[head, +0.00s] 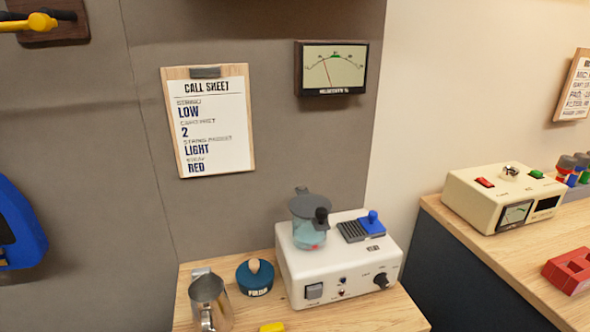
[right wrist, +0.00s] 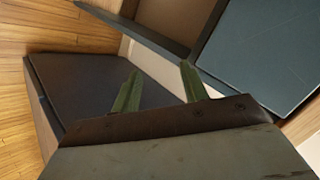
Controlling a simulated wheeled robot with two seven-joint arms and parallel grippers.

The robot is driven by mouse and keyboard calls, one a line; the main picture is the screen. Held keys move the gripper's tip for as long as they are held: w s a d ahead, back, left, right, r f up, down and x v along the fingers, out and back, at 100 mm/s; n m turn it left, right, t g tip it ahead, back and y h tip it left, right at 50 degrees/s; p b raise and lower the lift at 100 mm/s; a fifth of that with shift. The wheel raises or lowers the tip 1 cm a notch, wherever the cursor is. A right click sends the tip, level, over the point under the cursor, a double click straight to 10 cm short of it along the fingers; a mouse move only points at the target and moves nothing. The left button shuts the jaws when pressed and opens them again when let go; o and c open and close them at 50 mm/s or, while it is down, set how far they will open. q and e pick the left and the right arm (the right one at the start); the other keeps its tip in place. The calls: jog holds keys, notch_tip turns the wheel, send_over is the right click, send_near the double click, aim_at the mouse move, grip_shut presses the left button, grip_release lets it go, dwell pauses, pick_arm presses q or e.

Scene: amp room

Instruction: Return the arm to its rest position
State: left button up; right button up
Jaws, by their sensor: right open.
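My right gripper (right wrist: 160,88) shows in the right wrist view, with its two green fingers apart and nothing between them. Dark cabinet panels and an open shelf-like gap lie beyond the fingers. My right gripper does not show in the head view.
A white machine (head: 338,262) with a grinder-like jar (head: 309,225), a metal pitcher (head: 209,299) and a dark round pot (head: 255,278) stand on a wooden counter. A cream box (head: 503,197) and a red block (head: 570,270) are on the right counter. A clipboard (head: 208,120) hangs on the wall.

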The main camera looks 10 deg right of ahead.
jog(key=s+a+f+n+g+h, duration=0.1)
jog(key=s+a+f+n+g, duration=0.15)
jog(key=s+f, duration=0.45)
jog(key=s+a+f+n+g+h, duration=0.1)
jog(key=s+f+n+g, duration=0.15)
jog(key=s+f, duration=0.45)
jog(key=s+a+f+n+g+h, duration=0.1)
jog(key=s+a+f+n+g, duration=0.2)
jog(key=s+f+n, duration=0.4)
jog(key=s+a+f, duration=0.1)
jog(key=s+f, duration=0.2)
jog(key=s, duration=0.3)
jog(key=shift+s, duration=0.3)
